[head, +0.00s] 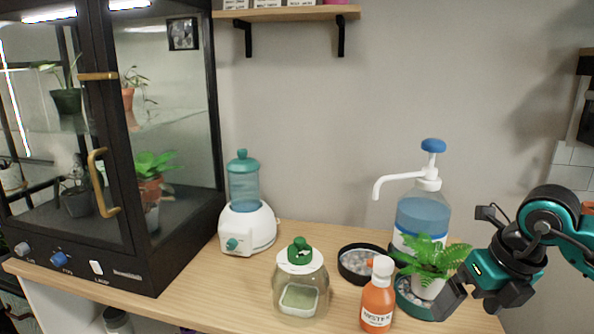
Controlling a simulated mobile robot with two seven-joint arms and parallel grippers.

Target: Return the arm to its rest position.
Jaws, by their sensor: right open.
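My right arm comes in from the right edge in the head view. My right gripper (472,298) is low at the right, pointing down and to the left, open with nothing seen between its fingers. One finger overlaps the edge of a dark green pot or saucer (414,303) in the picture; whether they touch, I cannot tell. A fern in a white pot (430,288) stands in that dish, just left of the gripper, its leaves near the gripper body. My left gripper is not in view.
An orange bottle (377,297), a pebble-filled black dish (358,265), a pump bottle (420,215) and a green-lidded jar (300,285) crowd near the fern. A white humidifier-like device (247,226) and a glass cabinet (160,130) stand left. Bare tabletop (215,285) shows between cabinet and jar.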

